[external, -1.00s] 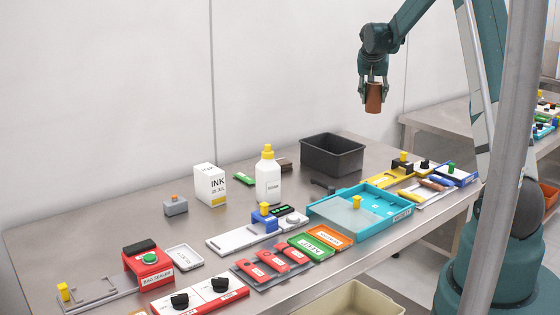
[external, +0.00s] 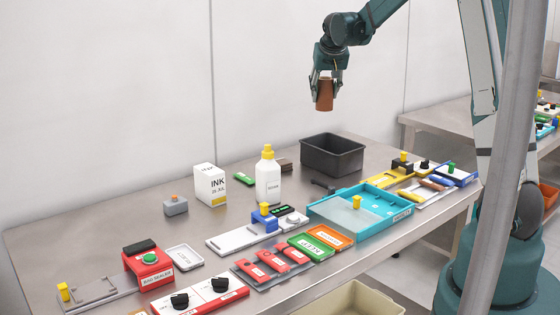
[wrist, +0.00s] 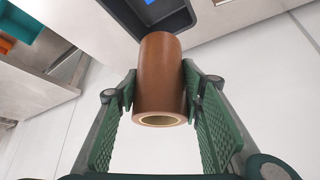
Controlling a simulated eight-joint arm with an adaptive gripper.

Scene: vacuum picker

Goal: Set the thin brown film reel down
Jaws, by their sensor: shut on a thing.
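The brown film reel (external: 325,95) is a small brown cylinder with a pale hollow core. My gripper (external: 326,84) is shut on it and holds it roughly upright in the air, well above the table and over the area of the black bin (external: 332,155). In the wrist view the reel (wrist: 160,75) sits between the two green ribbed fingers of my gripper (wrist: 158,95), with its open end towards the camera. The grey steel table (external: 110,232) is below.
A white bottle with a yellow cap (external: 268,180), an ink box (external: 209,185) and a blue tray (external: 335,217) stand on the table. Labelled red, green and orange pieces (external: 310,247) line the front. The back left of the table (external: 90,225) is bare.

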